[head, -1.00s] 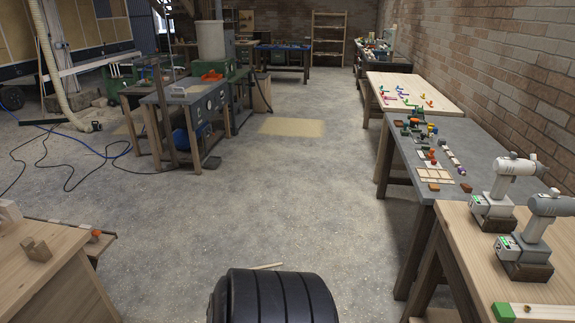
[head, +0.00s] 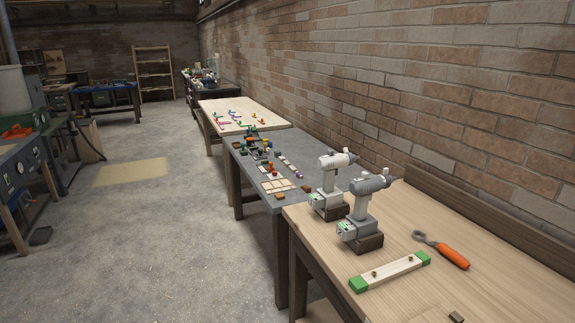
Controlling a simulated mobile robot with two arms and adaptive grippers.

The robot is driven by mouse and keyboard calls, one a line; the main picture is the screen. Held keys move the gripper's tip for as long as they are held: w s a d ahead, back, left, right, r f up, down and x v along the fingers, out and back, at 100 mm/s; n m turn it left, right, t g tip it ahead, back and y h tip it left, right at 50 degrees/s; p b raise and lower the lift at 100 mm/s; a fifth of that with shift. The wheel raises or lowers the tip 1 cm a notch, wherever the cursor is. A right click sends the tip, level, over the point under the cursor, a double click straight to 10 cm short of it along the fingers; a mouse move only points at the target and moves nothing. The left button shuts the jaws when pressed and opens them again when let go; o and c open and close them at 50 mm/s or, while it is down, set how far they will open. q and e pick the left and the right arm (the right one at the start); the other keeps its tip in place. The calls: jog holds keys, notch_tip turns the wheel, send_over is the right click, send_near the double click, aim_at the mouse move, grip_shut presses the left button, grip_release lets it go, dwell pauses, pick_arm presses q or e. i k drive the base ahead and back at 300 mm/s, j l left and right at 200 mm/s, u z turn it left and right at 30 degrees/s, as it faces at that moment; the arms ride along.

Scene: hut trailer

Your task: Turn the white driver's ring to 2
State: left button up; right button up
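The white driver (head: 331,184) stands upright on a dark base on the near wooden bench, its nose pointing right. Its ring is near the front of the body, but its number is too small to read. A grey driver (head: 364,211) of the same shape stands just in front of it and to the right, also on a dark base. Neither of my grippers shows in the head view.
On the near bench (head: 440,290) lie a white bar with green ends (head: 390,272) and an orange-handled tool (head: 441,249). A grey table (head: 238,168) with small parts and a pale table (head: 215,105) stand beyond, along the brick wall.

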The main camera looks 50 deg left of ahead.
aim_at(345, 149)
jog(key=i+j, duration=0.1)
jog(key=j, duration=0.3)
jog(key=i+j, duration=0.1)
jog(key=j, duration=0.3)
jog(key=i+j, duration=0.1)
jog(key=j, duration=0.3)
jog(key=i+j, duration=0.1)
jog(key=j, duration=0.3)
jog(key=i+j, duration=0.1)
jog(key=j, duration=0.3)
